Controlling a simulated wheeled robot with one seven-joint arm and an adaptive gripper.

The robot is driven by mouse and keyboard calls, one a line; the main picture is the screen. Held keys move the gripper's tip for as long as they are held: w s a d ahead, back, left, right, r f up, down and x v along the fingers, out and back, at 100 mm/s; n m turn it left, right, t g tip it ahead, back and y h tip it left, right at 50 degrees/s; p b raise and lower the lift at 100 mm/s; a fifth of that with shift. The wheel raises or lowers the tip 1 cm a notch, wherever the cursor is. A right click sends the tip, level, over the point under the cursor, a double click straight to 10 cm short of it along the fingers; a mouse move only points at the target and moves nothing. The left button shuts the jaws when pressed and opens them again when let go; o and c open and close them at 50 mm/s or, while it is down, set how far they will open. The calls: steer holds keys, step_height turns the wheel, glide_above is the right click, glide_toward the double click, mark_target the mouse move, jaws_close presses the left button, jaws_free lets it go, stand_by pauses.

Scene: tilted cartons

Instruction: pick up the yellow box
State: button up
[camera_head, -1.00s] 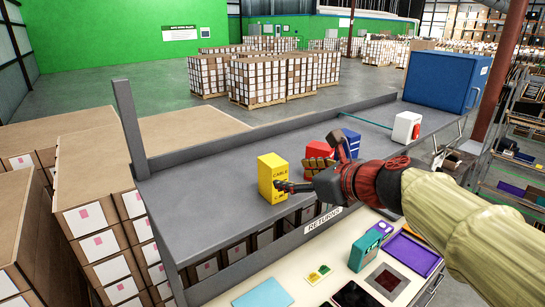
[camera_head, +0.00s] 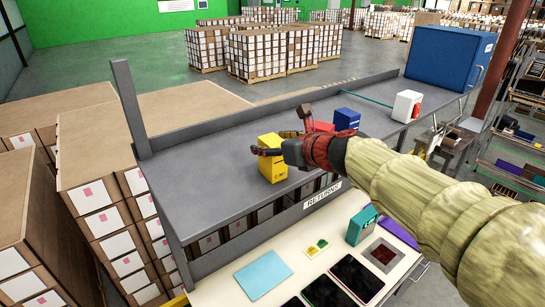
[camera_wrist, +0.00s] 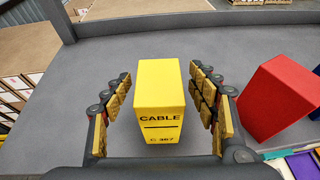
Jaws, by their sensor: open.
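The yellow box (camera_head: 271,168), marked "CABLE", stands on the grey shelf near its front edge. In the wrist view the yellow box (camera_wrist: 160,100) sits between the two fingers of my gripper (camera_wrist: 165,105). The fingers are spread, with a gap on each side of the box. In the head view my gripper (camera_head: 275,146) is at the box, and its dark finger crosses in front of the box's upper part.
A red box (camera_wrist: 279,98) stands close to the right of my gripper. A blue box (camera_head: 347,119), a white item (camera_head: 406,105) and a large blue bin (camera_head: 448,55) are farther right on the shelf (camera_head: 195,185). The shelf's left part is clear.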

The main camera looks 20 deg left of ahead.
steer(key=shift+s+d+r, duration=0.15)
steer(key=shift+c, duration=1.7)
steer(key=c, duration=1)
